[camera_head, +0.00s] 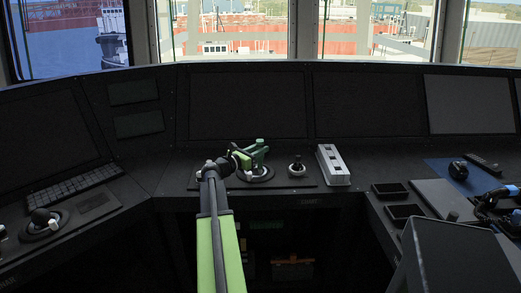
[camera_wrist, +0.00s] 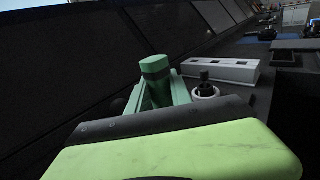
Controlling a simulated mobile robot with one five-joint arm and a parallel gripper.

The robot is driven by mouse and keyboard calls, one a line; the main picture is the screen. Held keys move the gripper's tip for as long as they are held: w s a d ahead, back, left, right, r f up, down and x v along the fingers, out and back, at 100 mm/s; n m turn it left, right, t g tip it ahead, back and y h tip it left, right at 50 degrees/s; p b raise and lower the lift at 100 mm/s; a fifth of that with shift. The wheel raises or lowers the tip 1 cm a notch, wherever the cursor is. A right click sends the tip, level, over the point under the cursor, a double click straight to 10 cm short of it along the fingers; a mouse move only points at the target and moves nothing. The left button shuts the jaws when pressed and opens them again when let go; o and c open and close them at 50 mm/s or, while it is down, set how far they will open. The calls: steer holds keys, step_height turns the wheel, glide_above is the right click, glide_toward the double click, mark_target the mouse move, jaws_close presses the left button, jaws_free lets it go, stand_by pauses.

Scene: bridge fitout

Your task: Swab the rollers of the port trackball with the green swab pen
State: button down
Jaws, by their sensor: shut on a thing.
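My gripper (camera_head: 256,154) is shut on the green swab pen (camera_head: 260,142), over the centre console. In the wrist view the pen (camera_wrist: 156,80) is a thick green cylinder with a dark band, upright or nearly so between the pale green fingers (camera_wrist: 160,92). Its lower end is hidden. A round fitting with a pale ring (camera_head: 256,176) lies just below my gripper. Another round fitting with a dark ball or knob (camera_head: 42,220) sits on the left console. I cannot tell for sure which is the port trackball; no rollers are visible.
A small dark knob on a pale round base (camera_head: 297,168) stands right of my gripper. A white slotted box (camera_head: 332,165) is beyond it. Dark screens (camera_head: 248,105) rise behind. A keyboard (camera_head: 60,192) is at left; phones, a blue mat and cables crowd the right.

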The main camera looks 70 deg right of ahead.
mark_target(261, 140)
steer(key=shift+d, duration=0.15)
steer(key=shift+s+d, duration=0.1)
steer(key=shift+d, duration=0.25)
stand_by(0.4)
steer(key=shift+r+p, duration=1.55)
step_height(261, 140, up, 11)
steer(key=p, duration=1.1)
